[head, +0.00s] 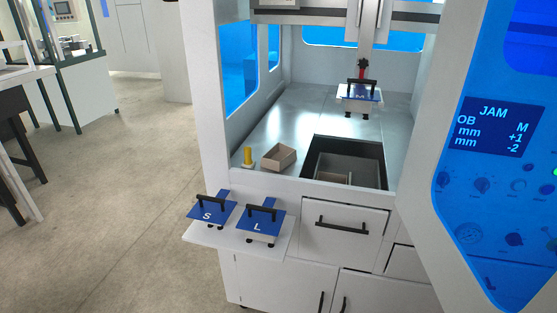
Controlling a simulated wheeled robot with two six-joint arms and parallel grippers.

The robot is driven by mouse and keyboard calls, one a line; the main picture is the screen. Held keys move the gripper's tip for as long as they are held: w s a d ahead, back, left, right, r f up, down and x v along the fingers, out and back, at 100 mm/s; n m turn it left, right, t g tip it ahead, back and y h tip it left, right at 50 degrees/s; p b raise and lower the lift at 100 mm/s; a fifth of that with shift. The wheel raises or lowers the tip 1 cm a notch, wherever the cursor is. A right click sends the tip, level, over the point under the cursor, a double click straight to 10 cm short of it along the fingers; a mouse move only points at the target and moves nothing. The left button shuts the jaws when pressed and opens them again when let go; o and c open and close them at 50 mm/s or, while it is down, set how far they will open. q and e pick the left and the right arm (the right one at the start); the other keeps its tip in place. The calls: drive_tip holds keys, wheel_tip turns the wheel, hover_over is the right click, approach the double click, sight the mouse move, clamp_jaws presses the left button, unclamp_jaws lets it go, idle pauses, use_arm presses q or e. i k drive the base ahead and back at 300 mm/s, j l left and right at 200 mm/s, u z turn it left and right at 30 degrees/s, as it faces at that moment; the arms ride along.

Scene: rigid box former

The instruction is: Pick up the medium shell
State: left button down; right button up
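The medium shell (349,98), a blue-topped plate with a black handle and a letter that looks like M, sits inside the machine under the vertical ram. It looks joined to the ram's red-tipped end, but I cannot tell how it is held. Two similar blue plates with black handles, marked S (222,217) and L (250,225), rest on the white side shelf at the front left. Neither of my grippers shows in the head view.
An open tan box (278,158) and a yellow knob-like piece (248,156) stand on the machine's metal deck. A dark rectangular well (376,165) holds grey parts. A blue panel (487,130) at the right reads JAM. Open floor (120,190) lies to the left.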

sight(281, 155)
drive_tip(key=i+j, duration=0.15)
drive_tip(key=j, duration=0.2)
drive_tip(key=i+j, duration=0.1)
drive_tip(key=j, duration=0.2)
drive_tip(key=i+j+z, duration=0.1)
drive_tip(key=j, duration=0.25)
drive_tip(key=i+j, duration=0.15)
drive_tip(key=j, duration=0.15)
